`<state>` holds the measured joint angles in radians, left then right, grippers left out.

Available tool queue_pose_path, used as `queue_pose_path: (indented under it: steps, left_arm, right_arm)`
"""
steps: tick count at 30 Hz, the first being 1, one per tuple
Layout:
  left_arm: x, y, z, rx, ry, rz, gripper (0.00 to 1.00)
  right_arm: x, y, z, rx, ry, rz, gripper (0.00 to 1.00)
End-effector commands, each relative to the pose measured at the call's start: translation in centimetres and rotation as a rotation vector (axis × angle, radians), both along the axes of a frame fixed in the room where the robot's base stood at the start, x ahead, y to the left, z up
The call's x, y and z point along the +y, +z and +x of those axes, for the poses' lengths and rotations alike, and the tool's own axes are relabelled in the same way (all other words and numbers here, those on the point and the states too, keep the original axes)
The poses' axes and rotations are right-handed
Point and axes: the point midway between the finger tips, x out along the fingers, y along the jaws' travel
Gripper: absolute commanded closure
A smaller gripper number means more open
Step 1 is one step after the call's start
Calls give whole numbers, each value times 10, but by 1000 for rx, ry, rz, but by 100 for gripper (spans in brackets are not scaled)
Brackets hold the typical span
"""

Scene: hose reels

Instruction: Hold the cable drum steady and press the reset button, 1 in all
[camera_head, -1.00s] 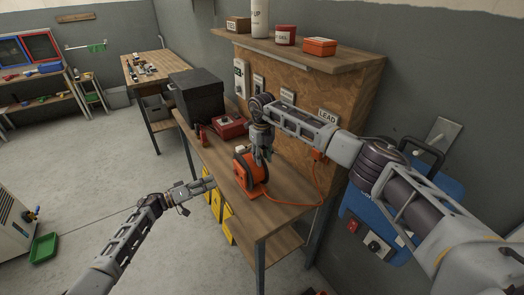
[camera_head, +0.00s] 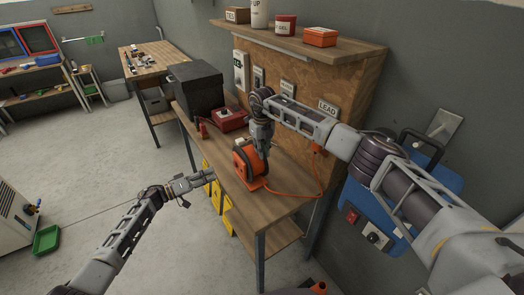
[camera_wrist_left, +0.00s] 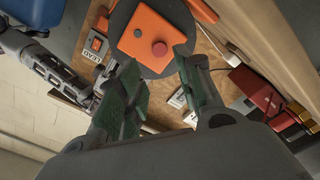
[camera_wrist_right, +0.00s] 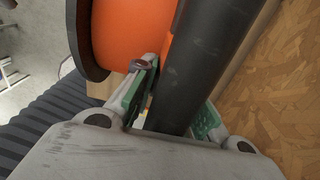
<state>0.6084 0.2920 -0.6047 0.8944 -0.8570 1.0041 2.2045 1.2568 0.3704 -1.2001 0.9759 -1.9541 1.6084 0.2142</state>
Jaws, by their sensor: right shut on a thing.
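The orange cable drum (camera_head: 243,165) stands on the wooden bench, with black flanges. In the left wrist view its black disc (camera_wrist_left: 150,68) carries an orange plate (camera_wrist_left: 140,28) with a round red reset button (camera_wrist_left: 159,48). My right gripper (camera_head: 262,143) reaches down over the drum's top. In the right wrist view its fingers are shut on the drum's black rim (camera_wrist_right: 195,75). My left gripper (camera_head: 198,187) is open and empty in front of the bench, left of and apart from the drum. In the left wrist view its fingers (camera_wrist_left: 157,65) point toward the button.
An orange cable (camera_head: 305,196) runs from the drum to a plug at the wooden back panel. A red box (camera_head: 231,119) and a black case (camera_head: 196,90) stand further along the bench. A shelf (camera_head: 320,56) hangs above. Open floor lies left of the bench.

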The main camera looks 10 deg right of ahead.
Motion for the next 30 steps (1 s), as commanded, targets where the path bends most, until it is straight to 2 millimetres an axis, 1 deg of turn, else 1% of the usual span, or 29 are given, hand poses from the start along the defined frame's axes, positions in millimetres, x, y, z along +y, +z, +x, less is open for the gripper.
queue_pose_path:
  steps: [2,3,11,30]
  left_arm:
    - [0,0,0,0,0,0,64]
    - [0,0,0,0,0,0,67]
    - [0,0,0,0,0,0,100]
    - [0,0,0,0,0,0,100]
  right_arm:
    - [1,0,0,0,2,1,100]
    - [1,0,0,0,2,1,100]
    - [1,0,0,1,2,2,100]
    - [2,0,-1,1,3,2,100]
